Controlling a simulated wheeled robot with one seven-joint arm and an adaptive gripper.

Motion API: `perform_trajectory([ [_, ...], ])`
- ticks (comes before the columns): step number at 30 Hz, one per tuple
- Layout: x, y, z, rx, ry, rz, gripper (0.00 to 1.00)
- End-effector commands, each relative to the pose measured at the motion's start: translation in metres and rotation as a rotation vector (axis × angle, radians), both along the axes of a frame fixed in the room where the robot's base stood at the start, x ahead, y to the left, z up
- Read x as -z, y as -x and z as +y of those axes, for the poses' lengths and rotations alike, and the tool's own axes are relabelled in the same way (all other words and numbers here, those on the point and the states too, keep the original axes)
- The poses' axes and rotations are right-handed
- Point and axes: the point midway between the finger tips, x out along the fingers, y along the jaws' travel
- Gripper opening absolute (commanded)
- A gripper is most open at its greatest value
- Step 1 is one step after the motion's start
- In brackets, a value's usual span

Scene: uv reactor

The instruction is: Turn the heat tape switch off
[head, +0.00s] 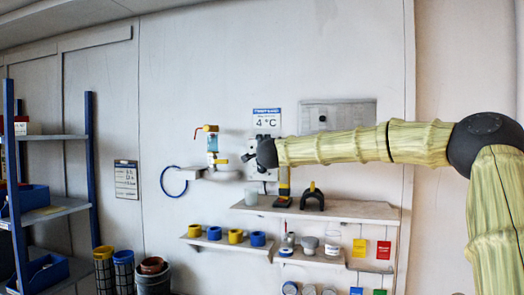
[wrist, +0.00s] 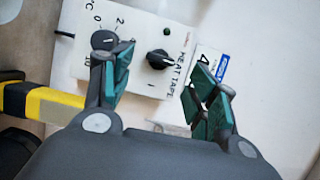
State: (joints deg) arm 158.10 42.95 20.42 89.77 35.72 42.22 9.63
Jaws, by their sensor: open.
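The white control box (wrist: 140,85) on the wall carries the black heat tape switch (wrist: 159,60), a rotary knob beside the printed words HEAT TAPE. A second black dial (wrist: 103,40) with numbers around it sits left of the switch. A small dark green lamp (wrist: 166,32) is above the switch. My gripper (wrist: 163,88) is open and empty, with its green-padded fingers either side of the switch in the wrist view. I cannot tell whether they touch the box. In the head view my gripper (head: 258,155) covers much of the control box (head: 267,176).
A yellow-and-black part (wrist: 45,101) lies left of my gripper in the wrist view. Below the box is a wall shelf (head: 330,208) with a black arched item (head: 312,197). A 4 °C sign (head: 266,120) hangs above.

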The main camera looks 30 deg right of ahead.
Motion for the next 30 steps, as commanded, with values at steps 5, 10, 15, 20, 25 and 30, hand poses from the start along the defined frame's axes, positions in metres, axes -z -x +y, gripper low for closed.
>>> perform_trajectory([
  [5,-0.001,0.025,0.013,-0.002,0.0,0.0,0.59],
  [10,0.0,0.044,0.022,-0.001,0.0,0.001,0.59],
  [15,0.001,0.056,0.028,-0.001,0.0,0.001,0.59],
  [20,0.001,0.06,0.03,-0.001,0.0,0.001,0.59],
  [25,0.001,0.06,0.03,-0.001,0.0,0.001,0.59],
  [30,0.001,0.059,0.031,-0.001,0.0,0.001,0.59],
])
